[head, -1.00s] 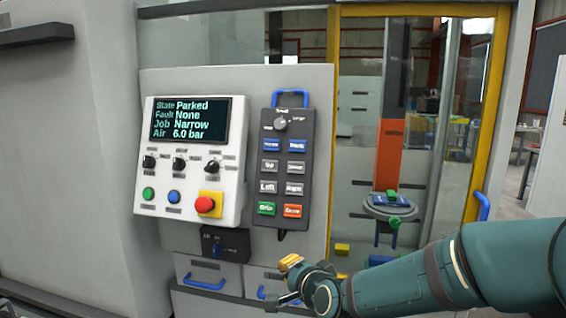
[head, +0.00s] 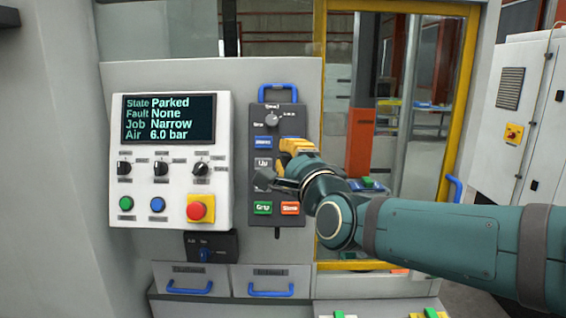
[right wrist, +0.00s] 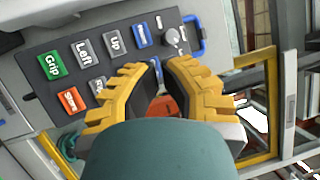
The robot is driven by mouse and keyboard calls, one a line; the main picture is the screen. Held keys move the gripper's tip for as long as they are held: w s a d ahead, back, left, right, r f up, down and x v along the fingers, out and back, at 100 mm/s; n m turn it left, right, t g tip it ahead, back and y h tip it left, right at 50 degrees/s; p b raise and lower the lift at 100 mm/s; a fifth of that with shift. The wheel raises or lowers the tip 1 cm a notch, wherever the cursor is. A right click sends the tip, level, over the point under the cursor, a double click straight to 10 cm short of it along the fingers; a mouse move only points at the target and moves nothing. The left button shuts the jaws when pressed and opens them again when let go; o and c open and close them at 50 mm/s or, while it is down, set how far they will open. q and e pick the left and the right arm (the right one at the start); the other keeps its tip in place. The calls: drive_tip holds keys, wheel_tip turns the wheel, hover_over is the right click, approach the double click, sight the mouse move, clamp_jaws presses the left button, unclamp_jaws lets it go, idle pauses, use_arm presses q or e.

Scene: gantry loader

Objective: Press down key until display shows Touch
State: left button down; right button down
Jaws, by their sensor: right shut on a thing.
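The display (head: 168,118) in the head view reads State Parked, Fault None, Job Narrow, Air 6.0 bar. The dark key pendant (head: 291,114) hangs right of it. My right gripper (head: 292,146) is in front of the pendant's right column, hiding the key beside Up (head: 263,163). In the right wrist view, my yellow fingers (right wrist: 163,66) are close together over the pendant (right wrist: 103,66), and the key beside Up (right wrist: 115,41) is hidden behind a finger. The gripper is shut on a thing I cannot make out. Contact with a key cannot be told. My left gripper is not in view.
A red stop button (head: 197,211) and rotary switches sit below the display. The blue pendant handle (head: 278,88) is above the keys. Grip (head: 263,208) and an orange key (head: 290,208) lie below my gripper. A yellow-framed glass door (head: 466,120) stands to the right.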

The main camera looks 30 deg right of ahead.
drive_tip(key=shift+s+d+r, duration=0.1)
idle(0.3)
drive_tip(key=w+d+f+b, duration=0.1)
drive_tip(key=w+d+f, duration=0.2)
drive_tip(key=w, duration=0.4)
drive_tip(key=shift+d+b, duration=0.4)
drive_tip(key=shift+d, duration=0.2)
drive_tip(key=c, duration=1.7)
unclamp_jaws()
clamp_jaws()
